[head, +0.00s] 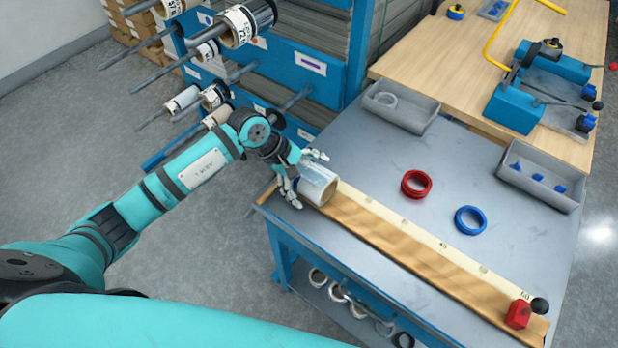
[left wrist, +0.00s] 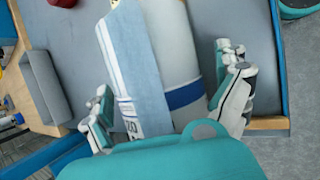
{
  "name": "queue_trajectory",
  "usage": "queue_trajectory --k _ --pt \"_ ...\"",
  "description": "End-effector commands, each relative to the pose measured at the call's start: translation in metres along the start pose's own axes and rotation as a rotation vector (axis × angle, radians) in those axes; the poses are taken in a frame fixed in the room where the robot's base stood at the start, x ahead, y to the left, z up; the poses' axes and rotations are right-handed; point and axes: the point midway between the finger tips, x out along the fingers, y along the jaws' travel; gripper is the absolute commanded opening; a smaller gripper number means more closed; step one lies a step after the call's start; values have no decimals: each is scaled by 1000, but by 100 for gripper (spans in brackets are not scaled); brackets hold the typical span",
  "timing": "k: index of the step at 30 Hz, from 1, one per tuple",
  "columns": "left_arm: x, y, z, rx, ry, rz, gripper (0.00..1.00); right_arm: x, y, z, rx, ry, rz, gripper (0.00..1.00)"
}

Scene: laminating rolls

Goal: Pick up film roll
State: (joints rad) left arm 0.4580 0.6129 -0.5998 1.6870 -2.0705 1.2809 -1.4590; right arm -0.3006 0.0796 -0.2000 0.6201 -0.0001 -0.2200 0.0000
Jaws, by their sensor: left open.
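A film roll (head: 317,184) with a white core and clear-bluish film lies at the left end of the wooden ruler board on the grey table. My left gripper (head: 307,177) is at the roll, with its fingers on either side of it. In the left wrist view the roll (left wrist: 168,60) lies between the two open fingers of the left gripper (left wrist: 165,105), with a gap visible on the right side. The roll's far end runs out of the top of that view. My right gripper is not in view.
A red ring (head: 416,184) and a blue ring (head: 470,220) lie on the table (head: 400,150). Grey bins (head: 402,105) stand along the back. A rack (head: 300,62) holds rolls on rods behind my left arm.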

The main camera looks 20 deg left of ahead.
Motion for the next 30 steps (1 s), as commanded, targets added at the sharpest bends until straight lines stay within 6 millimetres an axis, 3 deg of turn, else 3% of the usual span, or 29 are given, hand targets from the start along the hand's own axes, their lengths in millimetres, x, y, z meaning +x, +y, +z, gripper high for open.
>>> queue_trajectory --k 6,21,30 --pt "0 0 0 0 0 0 100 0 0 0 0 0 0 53" --pt "0 -1 0 -1 0 -3 35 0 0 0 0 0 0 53" --pt "0 -1 0 0 -1 -4 34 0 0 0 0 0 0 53"
